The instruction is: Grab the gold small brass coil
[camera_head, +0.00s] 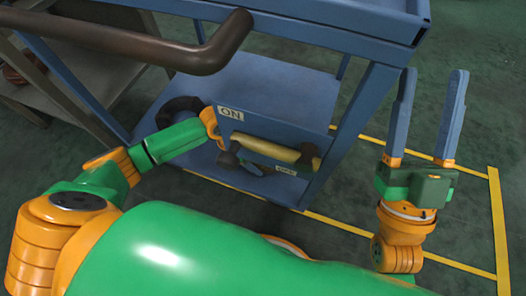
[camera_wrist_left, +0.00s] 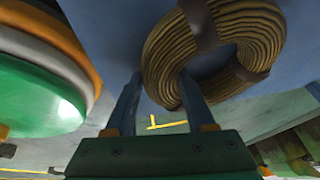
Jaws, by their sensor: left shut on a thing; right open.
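The gold brass coil (camera_wrist_left: 168,50) is a ribbed ring with dark bands, seen large at the top of the left wrist view. My left gripper (camera_wrist_left: 160,82) is shut on the lower left part of its ring, with one finger on each side. In the head view my left arm reaches to the blue cart, and its fingers are hidden near the panel marked ON. I cannot make out the held coil for sure there. My right gripper (camera_head: 433,75) is open and empty, pointing up to the right of the cart.
The blue cart (camera_head: 390,50) has an upper tray and a lower shelf. A dark ring (camera_head: 178,106) lies on the lower shelf. A yellow bar (camera_head: 275,151) runs below the ON label (camera_head: 231,113). A thick brown pipe (camera_head: 150,50) crosses the upper left. Green floor with yellow lines is clear at right.

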